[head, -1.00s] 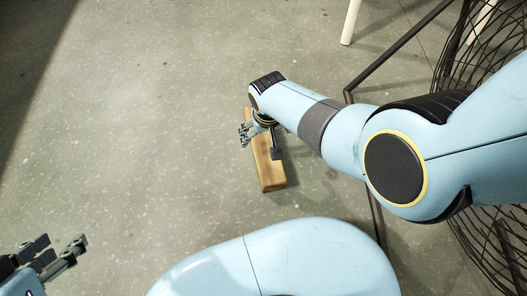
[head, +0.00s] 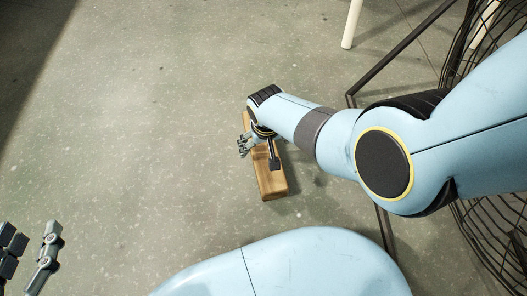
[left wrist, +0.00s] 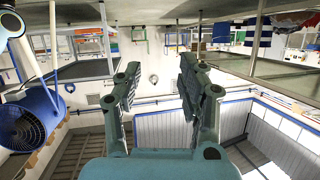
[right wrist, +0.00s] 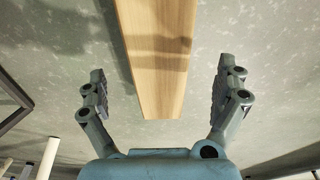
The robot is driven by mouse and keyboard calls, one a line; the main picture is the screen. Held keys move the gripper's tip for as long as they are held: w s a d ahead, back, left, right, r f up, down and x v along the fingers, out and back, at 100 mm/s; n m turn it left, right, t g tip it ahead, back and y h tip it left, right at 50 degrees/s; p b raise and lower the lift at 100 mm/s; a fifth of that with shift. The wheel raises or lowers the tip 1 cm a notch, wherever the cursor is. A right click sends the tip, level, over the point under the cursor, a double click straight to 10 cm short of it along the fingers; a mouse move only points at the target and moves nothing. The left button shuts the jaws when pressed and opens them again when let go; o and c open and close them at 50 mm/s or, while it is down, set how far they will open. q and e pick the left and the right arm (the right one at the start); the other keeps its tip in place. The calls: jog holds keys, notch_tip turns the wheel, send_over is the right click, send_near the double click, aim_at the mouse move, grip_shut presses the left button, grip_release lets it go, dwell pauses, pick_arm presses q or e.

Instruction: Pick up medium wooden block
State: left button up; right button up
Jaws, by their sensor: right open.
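The wooden block (head: 268,178) is a long light-brown bar lying on the grey floor in the middle of the head view. My right gripper (head: 258,146) is over it, one finger on each side, and hides part of it. In the right wrist view the block (right wrist: 158,60) runs between the spread fingers of the right gripper (right wrist: 162,85), with a gap on both sides. My left gripper (head: 28,245) is open and empty at the lower left of the head view. Its two spread fingers also show in the left wrist view (left wrist: 157,85).
A dark metal frame (head: 400,50) and a black wire cage-like object (head: 480,50) stand at the right, near my right arm. A white leg (head: 351,24) stands at the top. The floor (head: 140,130) left of the block is clear.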

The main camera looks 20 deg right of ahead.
aim_at(264, 147)
jog(key=shift+w+f+b, duration=0.15)
jog(key=shift+f+b, duration=0.45)
jog(key=shift+f, duration=0.1)
pick_arm(q)
jog(key=w+d+r+m+t+h+b, duration=0.1)
jog(key=w+r+t, duration=0.25)
jog(key=r, duration=0.35)
jog(key=w+d+r+m+t+h, duration=0.1)
jog(key=w+r+t, duration=0.25)
jog(key=r, duration=0.35)
pick_arm(e)
jog(key=shift+w+d+f, duration=0.1)
jog(key=shift+w+f, duration=0.05)
jog(key=shift+f, duration=0.45)
jog(key=shift+w+f+b, duration=0.25)
jog(key=shift+f+b, duration=0.9)
jog(key=shift+f, duration=0.05)
pick_arm(q)
notch_tip(264, 147, up, 13)
jog(key=s+d+m+t+h, duration=0.1)
jog(key=m+t+h, duration=0.2)
jog(key=t+h, duration=0.2)
jog(key=shift+s+t, duration=0.2)
jog(key=shift+t, duration=0.1)
pick_arm(e)
jog(key=shift+w, duration=0.1)
jog(key=c, duration=1.8)
jog(key=shift+o, duration=0.2)
jog(key=shift+r, duration=0.1)
